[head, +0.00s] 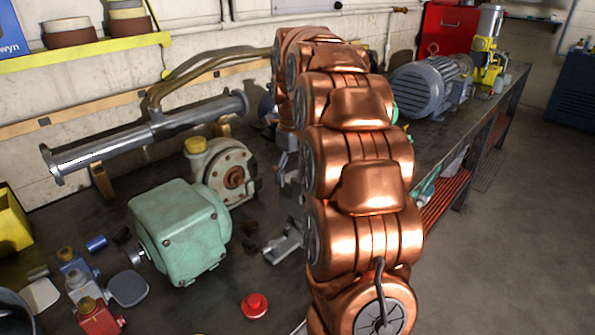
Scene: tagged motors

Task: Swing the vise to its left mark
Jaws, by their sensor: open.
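My copper arm reaches away from me over the bench and hides much of its middle. My gripper cannot be made out; the arm's far end covers that area. I cannot clearly identify the vise. Grey metal parts (284,244) show just left of my arm on the bench and may belong to it, but the rest is hidden behind the arm. No mark for the vise can be made out.
A green motor housing (180,232) and a round flanged pump (233,175) stand left of my arm. A long steel pipe (150,135) lies behind them. A red knob (254,305) lies in front. A grey motor (430,85) stands far right.

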